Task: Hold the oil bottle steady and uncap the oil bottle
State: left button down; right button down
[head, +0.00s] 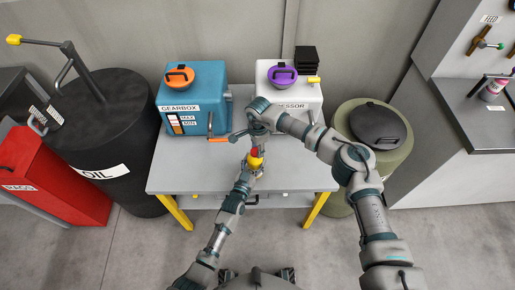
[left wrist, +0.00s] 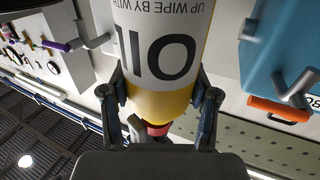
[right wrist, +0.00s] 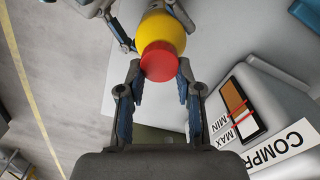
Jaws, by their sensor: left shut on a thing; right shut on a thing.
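The oil bottle (head: 256,162) has a yellow shoulder and is held above the front middle of the grey table. In the left wrist view its white body with the OIL label (left wrist: 160,55) shows upside down. My left gripper (head: 250,172) is shut on the bottle, with one finger on each side. The red cap (right wrist: 159,62) sits against the yellow shoulder (right wrist: 162,32) in the right wrist view. My right gripper (right wrist: 160,72) is shut on the cap from the opposite end, its fingertips on either side. The cap is mostly hidden in the head view.
On the grey table (head: 180,178) stand the blue gearbox (head: 205,85) with an orange lid and the white compressor (head: 300,98) with a purple lid. A black oil drum (head: 110,130) and a red rags bin (head: 50,175) are left. An olive bin (head: 395,150) is right.

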pick_arm(q)
jog(key=shift+w+a+f, duration=0.1)
jog(key=shift+a, duration=0.05)
pick_arm(e)
jog(key=shift+s+r, duration=0.1)
jog(key=shift+s, duration=0.05)
jog(key=shift+r, duration=0.1)
pick_arm(q)
jog(key=shift+a, duration=0.1)
pick_arm(e)
jog(key=shift+r, duration=1)
pick_arm(q)
jog(key=shift+d, duration=0.2)
pick_arm(e)
jog(key=shift+r, duration=2.05)
pick_arm(q)
jog(key=shift+c, duration=1)
grip_release()
